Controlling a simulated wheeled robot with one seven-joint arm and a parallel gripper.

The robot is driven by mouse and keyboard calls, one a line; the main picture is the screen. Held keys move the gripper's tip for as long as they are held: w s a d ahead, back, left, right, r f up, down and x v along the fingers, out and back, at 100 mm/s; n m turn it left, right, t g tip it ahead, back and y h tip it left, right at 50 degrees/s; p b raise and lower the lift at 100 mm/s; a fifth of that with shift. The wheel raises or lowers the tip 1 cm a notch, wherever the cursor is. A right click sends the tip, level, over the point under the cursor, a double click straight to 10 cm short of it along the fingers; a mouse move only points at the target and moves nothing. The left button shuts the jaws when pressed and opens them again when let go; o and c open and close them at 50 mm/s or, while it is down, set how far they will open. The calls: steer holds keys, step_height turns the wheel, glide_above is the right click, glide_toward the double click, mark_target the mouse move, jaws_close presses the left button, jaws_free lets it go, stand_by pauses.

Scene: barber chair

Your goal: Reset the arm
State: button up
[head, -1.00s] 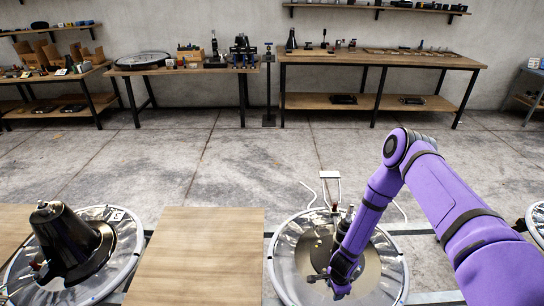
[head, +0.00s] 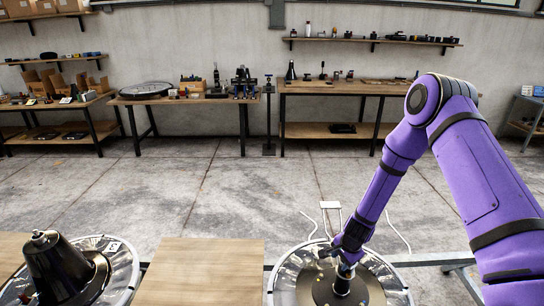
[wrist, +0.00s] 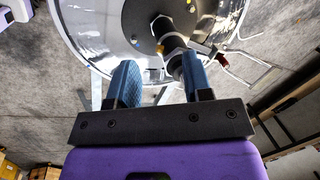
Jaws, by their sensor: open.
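My gripper (head: 350,255) is at the end of my purple arm, above the right round chrome base (head: 382,268). In the wrist view its two blue-padded fingers (wrist: 158,82) stand apart with nothing held between them. A dark post (head: 343,280) rises from the middle of that base, just below the gripper. The wrist view shows the chrome base (wrist: 98,38) beyond the fingers, with a metal shaft (wrist: 172,42) near the right finger. I cannot tell whether that finger touches the shaft.
A black cone (head: 58,268) stands on another chrome base (head: 122,265) at the left. A wooden panel (head: 200,275) lies between the bases. Workbenches (head: 375,88) with tools stand along the back wall. The concrete floor (head: 200,195) between is open.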

step_height(320, 180, up, 21)
steer(key=w+n+t, duration=0.1)
steer(key=n, duration=0.3)
steer(key=s+d+r+n, duration=0.1)
steer(key=s+r, duration=0.2)
steer(key=r, duration=0.5)
steer(key=s+d+r+n, duration=0.1)
steer(key=s+r+n, duration=0.15)
steer(key=r, duration=0.65)
steer(key=s+d+r+n, duration=0.1)
steer(key=s+r, duration=0.4)
steer(key=s, duration=0.4)
steer(key=s+d+r+n+t+h, duration=0.1)
steer(key=s+d+r+n, duration=0.1)
steer(key=s+r, duration=0.4)
steer(key=s+d+r+n+t, duration=0.1)
steer(key=s+r, duration=0.4)
steer(key=s, duration=0.8)
steer(key=shift+s+d+r, duration=0.15)
steer(key=shift+s+d, duration=0.1)
steer(key=shift+s, duration=0.05)
steer(key=shift+a, duration=0.1)
